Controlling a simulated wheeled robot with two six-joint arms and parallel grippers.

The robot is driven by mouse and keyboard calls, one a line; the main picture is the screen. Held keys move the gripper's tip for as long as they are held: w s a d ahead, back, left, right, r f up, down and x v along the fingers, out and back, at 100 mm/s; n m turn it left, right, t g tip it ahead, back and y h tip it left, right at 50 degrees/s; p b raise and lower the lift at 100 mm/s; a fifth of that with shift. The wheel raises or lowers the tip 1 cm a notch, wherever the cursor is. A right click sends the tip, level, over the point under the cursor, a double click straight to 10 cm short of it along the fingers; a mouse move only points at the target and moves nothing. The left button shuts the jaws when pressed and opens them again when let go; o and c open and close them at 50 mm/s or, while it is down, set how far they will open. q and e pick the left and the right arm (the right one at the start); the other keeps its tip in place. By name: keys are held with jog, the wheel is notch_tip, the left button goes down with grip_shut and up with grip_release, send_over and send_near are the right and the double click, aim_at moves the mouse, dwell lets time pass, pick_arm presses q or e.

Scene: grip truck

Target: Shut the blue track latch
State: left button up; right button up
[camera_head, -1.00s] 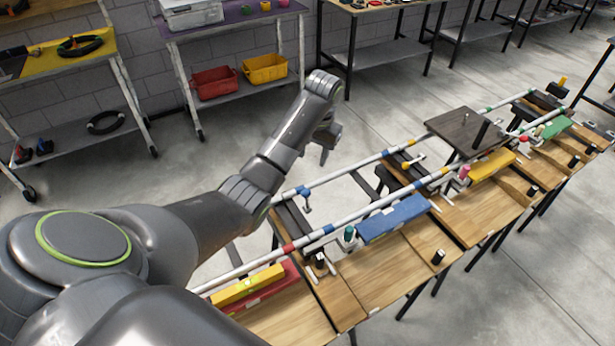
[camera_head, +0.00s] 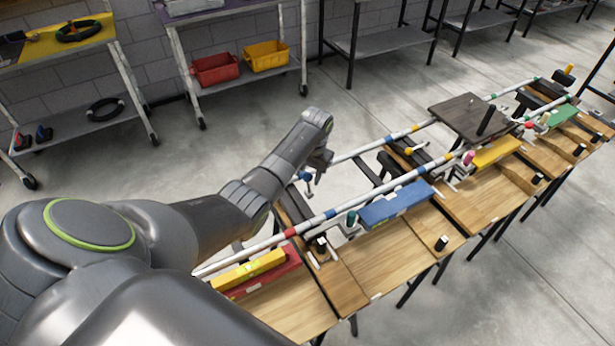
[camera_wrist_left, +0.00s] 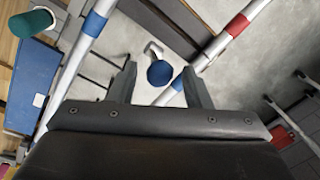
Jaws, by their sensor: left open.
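The blue track latch (camera_head: 306,177) is on the far rail, with a blue part and a pale lever hanging beside the rail. In the left wrist view its round blue knob (camera_wrist_left: 160,73) and bent white arm show just beyond and between my fingertips. My left gripper (camera_wrist_left: 160,82) is open, its two fingers on either side of the knob in that view. I cannot tell if they touch it. In the head view my left gripper (camera_head: 320,162) is partly hidden by its own wrist, close to the latch. My right gripper is not in view.
The near rail (camera_head: 345,208) runs parallel, beside a blue block (camera_head: 397,203) and a green knob (camera_head: 351,217) on wooden tables. Farther along are a yellow latch knob (camera_head: 408,151) and a dark square plate (camera_head: 470,116). Open floor lies behind the far rail.

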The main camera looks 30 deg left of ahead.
aim_at(308, 185)
pick_arm(q)
jog(key=shift+a+f, duration=0.1)
jog(key=shift+f, duration=1.05)
jog(key=shift+c, duration=0.4)
grip_shut()
